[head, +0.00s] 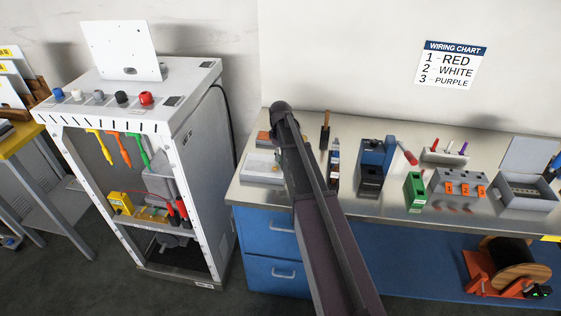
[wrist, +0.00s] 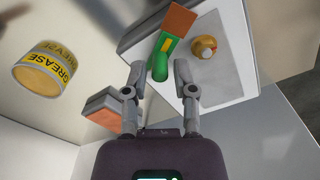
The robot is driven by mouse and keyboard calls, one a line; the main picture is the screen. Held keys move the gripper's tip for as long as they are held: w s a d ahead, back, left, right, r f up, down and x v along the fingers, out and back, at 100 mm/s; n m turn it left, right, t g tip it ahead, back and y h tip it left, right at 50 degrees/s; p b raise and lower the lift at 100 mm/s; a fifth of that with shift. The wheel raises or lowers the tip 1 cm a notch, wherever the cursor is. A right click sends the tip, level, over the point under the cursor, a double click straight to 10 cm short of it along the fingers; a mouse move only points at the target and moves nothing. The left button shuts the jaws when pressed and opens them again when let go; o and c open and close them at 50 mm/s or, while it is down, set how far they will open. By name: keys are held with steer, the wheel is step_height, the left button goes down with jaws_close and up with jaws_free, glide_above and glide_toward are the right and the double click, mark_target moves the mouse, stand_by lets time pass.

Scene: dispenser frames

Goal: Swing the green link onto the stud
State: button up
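The green link (head: 137,151) hangs at the right of a row under the top of the white cabinet (head: 205,150), beside an orange link (head: 118,149) and a yellow link (head: 99,146). I cannot make out which part is the stud. My gripper (wrist: 160,72) is open in the wrist view, fingers apart. A green piece with a yellow mark (wrist: 161,58) shows beyond and between the fingertips; I cannot tell whether it is touched. It seems to lie on the bench, not in the cabinet. My gripper is hidden in the head view, where my arm reaches over the bench's left end.
The bench (head: 400,207) right of the cabinet holds a blue device (head: 373,165), a green box (head: 414,190) and a grey open box (head: 525,190). The wrist view shows a grease tin (wrist: 48,68), an orange block (wrist: 103,106) and a brass-coloured knob (wrist: 205,47).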

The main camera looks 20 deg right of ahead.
steer(key=shift+f+b, duration=0.3)
steer(key=shift+f, duration=0.2)
jaws_close()
steer(key=shift+m, duration=0.4)
steer(key=shift+w+a+m, duration=0.1)
steer(key=shift+a+m, duration=0.1)
steer(key=shift+m, duration=0.75)
steer(key=shift+s+a+m, duration=0.1)
steer(key=shift+a+m, duration=0.15)
steer(key=shift+m, duration=0.75)
steer(key=shift+w+a+m, duration=0.1)
steer(key=shift+a+m, duration=0.1)
steer(key=shift+m, duration=0.75)
